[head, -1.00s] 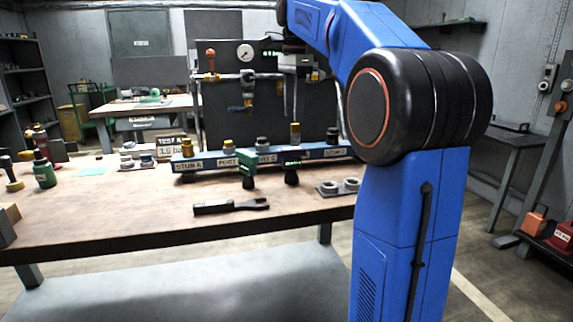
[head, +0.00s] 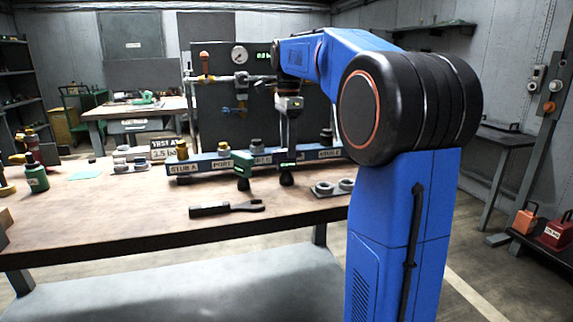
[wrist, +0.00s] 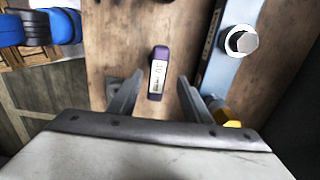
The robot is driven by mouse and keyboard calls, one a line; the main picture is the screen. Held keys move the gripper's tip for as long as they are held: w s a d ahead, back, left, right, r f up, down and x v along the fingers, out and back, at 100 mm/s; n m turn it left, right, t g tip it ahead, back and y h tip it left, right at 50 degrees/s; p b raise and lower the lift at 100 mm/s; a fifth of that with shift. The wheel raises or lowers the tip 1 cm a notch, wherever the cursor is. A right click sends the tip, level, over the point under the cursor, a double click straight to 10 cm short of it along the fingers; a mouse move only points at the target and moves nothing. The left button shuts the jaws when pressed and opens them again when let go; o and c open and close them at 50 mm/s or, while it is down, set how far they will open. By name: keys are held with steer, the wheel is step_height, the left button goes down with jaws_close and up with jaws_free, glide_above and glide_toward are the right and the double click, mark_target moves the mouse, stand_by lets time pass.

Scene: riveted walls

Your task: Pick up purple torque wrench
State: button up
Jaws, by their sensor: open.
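In the wrist view, a purple tool (wrist: 158,73) with a white label lies beyond and between the fingers of my gripper (wrist: 160,80). It looks like the purple torque wrench, seen from above against the wooden tabletop. My gripper is open, with one finger on each side of the tool in the picture and nothing held. I cannot tell how far above it the fingertips are. In the head view, my gripper (head: 289,112) hangs down over the back of the bench, near the blue bar; the purple colour cannot be made out there.
A blue bar (head: 205,165) with fittings runs along the bench; its bolt (wrist: 242,41) and a yellow fitting (wrist: 228,115) are close to the right finger. A green tool (head: 242,166) stands beside the bar. A dark open-ended wrench (head: 227,207) lies in front, with clear wood around it.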

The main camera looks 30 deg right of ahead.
mark_target(287, 170)
steer(key=shift+s+a+f, duration=0.1)
steer(key=shift+a+f, duration=0.1)
steer(key=shift+f, duration=1.3)
steer(key=shift+s+a+f, duration=0.1)
steer(key=shift+a+f, duration=0.05)
steer(key=shift+f, duration=1.3)
jaws_close()
